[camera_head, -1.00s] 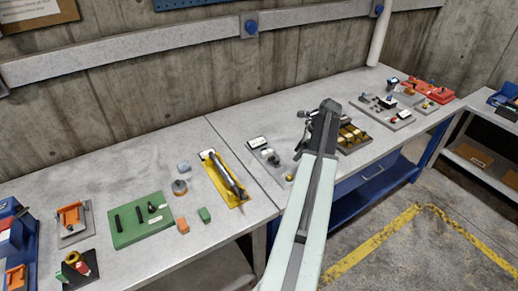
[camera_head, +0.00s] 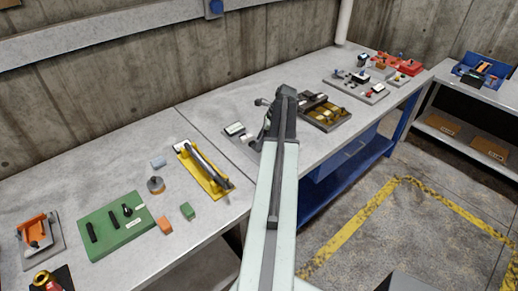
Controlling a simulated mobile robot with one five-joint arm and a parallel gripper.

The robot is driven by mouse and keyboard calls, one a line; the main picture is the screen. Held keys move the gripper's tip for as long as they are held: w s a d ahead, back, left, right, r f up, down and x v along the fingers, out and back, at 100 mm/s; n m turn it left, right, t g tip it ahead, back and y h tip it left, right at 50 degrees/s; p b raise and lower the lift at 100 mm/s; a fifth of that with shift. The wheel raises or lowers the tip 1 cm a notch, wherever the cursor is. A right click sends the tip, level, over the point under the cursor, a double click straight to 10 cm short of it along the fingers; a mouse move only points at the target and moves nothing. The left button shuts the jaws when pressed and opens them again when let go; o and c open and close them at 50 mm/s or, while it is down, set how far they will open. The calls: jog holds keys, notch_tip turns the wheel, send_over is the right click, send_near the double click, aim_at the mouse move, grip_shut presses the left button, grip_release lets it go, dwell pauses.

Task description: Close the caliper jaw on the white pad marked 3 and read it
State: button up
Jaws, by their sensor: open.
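A long grey tool (camera_head: 205,163), which looks like the caliper, lies on a yellow tray (camera_head: 222,190) on the near bench, left of my arm. I cannot make out its jaw or scale. My gripper (camera_head: 262,118) is over the bench at the end of my raised arm, and mostly hidden by it. It is open. A grey plate (camera_head: 228,135) with a small white label (camera_head: 235,128) lies just left of it, partly covered by my arm. No mark 3 is legible on any white pad.
A brown tray (camera_head: 330,122) and a grey fixture board (camera_head: 355,90) lie right of my arm. Bare bench separates the yellow tray and grey plate.

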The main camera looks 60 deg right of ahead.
aim_at(252, 144)
jog(key=shift+w+f, duration=0.1)
jog(key=shift+f, duration=0.1)
grip_shut()
jog(key=shift+w+d, duration=0.25)
jog(key=shift+w, duration=0.45)
jog(key=shift+w+d, duration=0.2)
jog(key=shift+w, duration=0.5)
jog(key=shift+r, duration=0.1)
jog(key=shift+w, duration=0.1)
jog(key=shift+c, duration=0.2)
grip_release()
jog(key=shift+o, duration=0.2)
jog(key=shift+w, duration=0.1)
